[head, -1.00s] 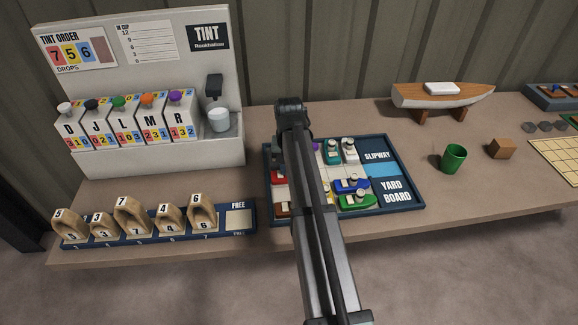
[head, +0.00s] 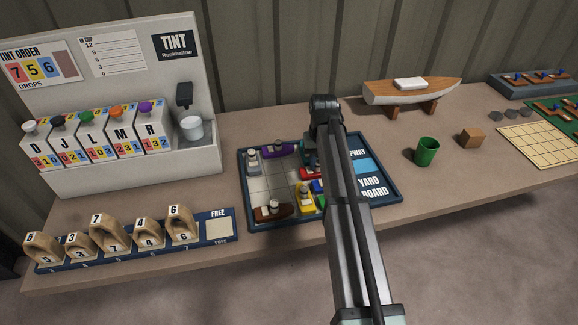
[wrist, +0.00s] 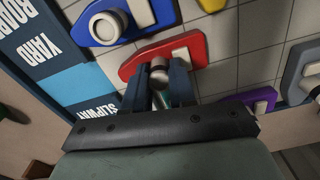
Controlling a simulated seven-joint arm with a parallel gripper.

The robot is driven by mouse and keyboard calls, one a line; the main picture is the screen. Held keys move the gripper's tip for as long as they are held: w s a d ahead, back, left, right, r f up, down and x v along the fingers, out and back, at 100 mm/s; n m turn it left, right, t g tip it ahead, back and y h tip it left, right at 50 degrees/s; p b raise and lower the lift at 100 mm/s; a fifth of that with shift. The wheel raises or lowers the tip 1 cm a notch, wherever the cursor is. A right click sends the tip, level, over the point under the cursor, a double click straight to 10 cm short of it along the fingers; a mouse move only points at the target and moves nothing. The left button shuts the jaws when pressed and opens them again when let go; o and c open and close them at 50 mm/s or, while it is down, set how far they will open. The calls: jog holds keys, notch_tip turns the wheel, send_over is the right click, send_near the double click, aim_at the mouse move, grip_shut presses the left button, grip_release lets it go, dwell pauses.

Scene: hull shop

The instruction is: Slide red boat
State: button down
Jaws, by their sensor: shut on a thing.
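The red boat (wrist: 190,50) lies on the gridded yard board (wrist: 235,35) in the wrist view. One end of it is close to the light blue slipway strip (wrist: 90,84). My gripper (wrist: 157,76) is shut on the boat's round post. In the head view the red boat (head: 307,174) shows only partly beside my arm, which hides my fingers and much of the board's right half. The board's dark blue rim (head: 243,195) and the slipway strip (head: 361,167) show in the head view.
A blue boat (wrist: 98,32) lies beside the red one. A purple boat (head: 280,148), a grey boat (head: 253,162), a yellow boat (head: 306,200) and a brown boat (head: 268,212) are also on the board. Grid cells at the board's left middle are bare.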

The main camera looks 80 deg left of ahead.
jog(key=w, duration=1.5)
jog(key=shift+w, duration=0.15)
jog(key=c, duration=1.2)
grip_release()
jog(key=shift+w, duration=0.15)
jog(key=shift+o, duration=1.4)
jog(key=shift+s, duration=0.2)
notch_tip(320, 180, up, 14)
jog(key=shift+w+f, duration=0.1)
